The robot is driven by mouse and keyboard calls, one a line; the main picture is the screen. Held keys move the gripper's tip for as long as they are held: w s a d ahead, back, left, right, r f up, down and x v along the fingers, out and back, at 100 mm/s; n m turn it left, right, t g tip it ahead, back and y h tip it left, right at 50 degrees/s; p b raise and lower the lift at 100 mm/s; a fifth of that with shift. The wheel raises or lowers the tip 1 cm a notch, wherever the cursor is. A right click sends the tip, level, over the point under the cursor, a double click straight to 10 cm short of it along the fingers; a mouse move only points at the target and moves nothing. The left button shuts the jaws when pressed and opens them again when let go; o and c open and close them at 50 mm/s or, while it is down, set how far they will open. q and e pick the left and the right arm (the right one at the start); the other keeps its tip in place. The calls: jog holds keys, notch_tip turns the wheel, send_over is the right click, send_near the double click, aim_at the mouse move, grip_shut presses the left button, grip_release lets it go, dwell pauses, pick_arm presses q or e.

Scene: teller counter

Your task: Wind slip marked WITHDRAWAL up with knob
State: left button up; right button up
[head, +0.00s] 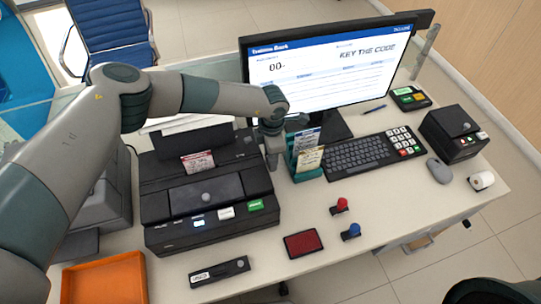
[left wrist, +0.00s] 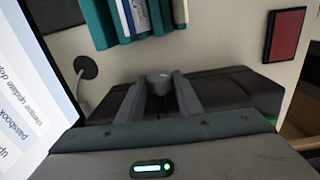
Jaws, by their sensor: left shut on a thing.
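A dark slip printer (head: 207,187) stands on the counter at left centre. A slip with a red header (head: 198,162) sticks up from its top; its print is too small to read. My left gripper (head: 272,150) reaches down at the printer's right rear side. In the left wrist view the left gripper (left wrist: 160,86) is shut on a grey round knob (left wrist: 158,78), with the dark printer body (left wrist: 235,84) around it. In the head view the knob is hidden by the gripper. My right gripper is not in view.
A teal holder (head: 310,175) with several slips stands close right of the gripper. The monitor (head: 325,70) is behind, the keyboard (head: 358,153) to the right. A red ink pad (head: 303,244), stamps (head: 341,205), a black stapler-like device (head: 219,271) and an orange tray (head: 105,282) lie in front.

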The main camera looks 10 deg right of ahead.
pick_arm(q)
jog(key=shift+s+f+t+b, duration=0.15)
jog(key=shift+t+b, duration=0.3)
jog(key=shift+t, duration=0.35)
jog(key=t+b, duration=0.2)
jog(key=b, duration=0.1)
jog(key=shift+s+d+f+y+b, duration=0.1)
jog(key=shift+s+f+y+b, duration=0.1)
jog(key=shift+y+b, duration=0.15)
jog(key=shift+s+r+t+b, duration=0.1)
jog(key=shift+r+t+b, duration=0.15)
jog(key=shift+t+b, duration=0.4)
jog(key=o, duration=1)
jog(key=shift+o, duration=0.2)
